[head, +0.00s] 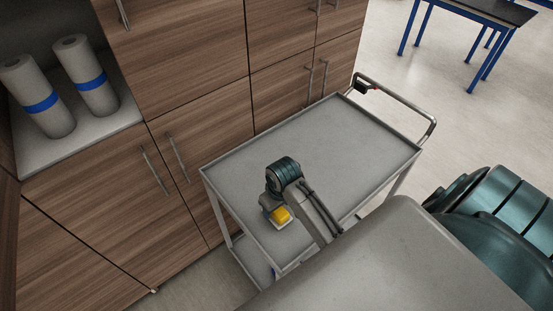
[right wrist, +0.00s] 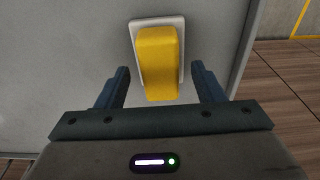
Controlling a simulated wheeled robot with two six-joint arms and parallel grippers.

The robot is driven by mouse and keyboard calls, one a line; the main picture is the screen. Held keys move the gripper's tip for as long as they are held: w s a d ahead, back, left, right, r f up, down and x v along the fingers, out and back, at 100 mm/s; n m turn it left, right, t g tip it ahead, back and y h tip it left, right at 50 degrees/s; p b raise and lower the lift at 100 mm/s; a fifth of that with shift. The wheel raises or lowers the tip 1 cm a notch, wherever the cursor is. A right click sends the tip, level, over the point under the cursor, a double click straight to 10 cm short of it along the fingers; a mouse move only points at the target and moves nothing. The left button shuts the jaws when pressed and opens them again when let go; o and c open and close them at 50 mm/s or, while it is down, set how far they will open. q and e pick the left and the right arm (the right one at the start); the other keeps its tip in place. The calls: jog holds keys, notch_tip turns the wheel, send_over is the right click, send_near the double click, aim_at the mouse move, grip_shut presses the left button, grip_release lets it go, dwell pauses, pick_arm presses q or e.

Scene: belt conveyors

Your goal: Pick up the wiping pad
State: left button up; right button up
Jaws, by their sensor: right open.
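The wiping pad (head: 281,216) is a yellow block on a pale base and lies on the grey cart top, towards the cart's near left end. In the right wrist view the pad (right wrist: 158,62) sits between and just beyond the fingertips. My right gripper (right wrist: 160,82) is open, with one finger on each side of the pad and a gap on both sides. In the head view my right wrist hangs over the cart and partly covers the right gripper (head: 276,211) beside the pad. My left gripper is not in view.
The grey cart (head: 345,145) has a raised rim and a handle (head: 420,110) at its far right. Wooden cabinets (head: 195,65) stand close behind it. Two paper rolls (head: 84,75) stand on a shelf at left. Most of the cart top is clear.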

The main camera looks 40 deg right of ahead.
jog(key=shift+f, duration=0.95)
jog(key=c, duration=0.8)
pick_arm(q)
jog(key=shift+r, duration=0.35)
pick_arm(e)
jog(key=shift+r, duration=0.15)
